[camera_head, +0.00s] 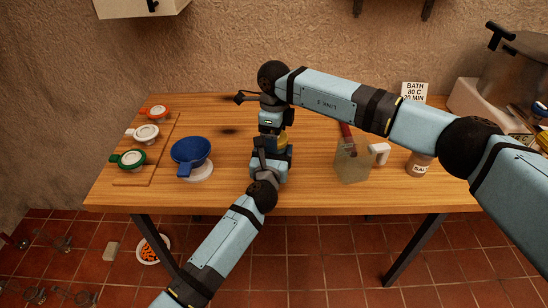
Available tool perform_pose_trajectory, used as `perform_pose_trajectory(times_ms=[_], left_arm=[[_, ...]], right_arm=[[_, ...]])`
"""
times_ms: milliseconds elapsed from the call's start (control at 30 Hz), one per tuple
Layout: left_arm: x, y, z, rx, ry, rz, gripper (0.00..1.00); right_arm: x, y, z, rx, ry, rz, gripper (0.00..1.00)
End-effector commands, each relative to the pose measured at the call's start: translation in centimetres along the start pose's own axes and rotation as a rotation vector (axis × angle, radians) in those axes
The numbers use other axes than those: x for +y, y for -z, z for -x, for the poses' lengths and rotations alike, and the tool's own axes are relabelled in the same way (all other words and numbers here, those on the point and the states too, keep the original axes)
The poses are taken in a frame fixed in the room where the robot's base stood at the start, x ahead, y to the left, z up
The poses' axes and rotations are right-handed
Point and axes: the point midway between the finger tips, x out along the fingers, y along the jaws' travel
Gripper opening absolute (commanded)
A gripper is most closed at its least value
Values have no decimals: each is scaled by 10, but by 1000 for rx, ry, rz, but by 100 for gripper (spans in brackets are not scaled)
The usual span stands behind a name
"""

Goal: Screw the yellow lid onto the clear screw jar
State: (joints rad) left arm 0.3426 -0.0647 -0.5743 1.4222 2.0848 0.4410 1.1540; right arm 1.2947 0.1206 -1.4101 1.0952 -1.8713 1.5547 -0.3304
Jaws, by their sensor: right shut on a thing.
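My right gripper (272,135) points straight down over the middle of the table and is shut on the yellow lid (284,137). Only a small yellow patch of the lid shows between the dark fingers. My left gripper (268,160) comes in from the front and sits low, just under the right one. The clear screw jar cannot be made out; the grippers cover the spot below the lid. Whether the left fingers are closed on anything is hidden, and I cannot tell whether the lid touches a jar.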

Motion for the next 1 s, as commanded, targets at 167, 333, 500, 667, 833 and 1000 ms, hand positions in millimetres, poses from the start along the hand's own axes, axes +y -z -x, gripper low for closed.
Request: perform_pose_trajectory(times_ms=[167,333,500,667,833,1000], left_arm=[[0,0,0,1,0,0,13],[0,0,0,1,-1,0,13],[0,0,0,1,-1,0,13],[0,0,0,1,-1,0,13],[0,0,0,1,-1,0,13],[0,0,0,1,-1,0,13]], right_arm=[[0,0,0,0,1,-405,49],[0,0,0,0,0,-751,49],[0,0,0,0,0,-824,49],[0,0,0,0,0,-823,100],[0,0,0,0,0,-822,100],[0,0,7,-1,1,-821,100]])
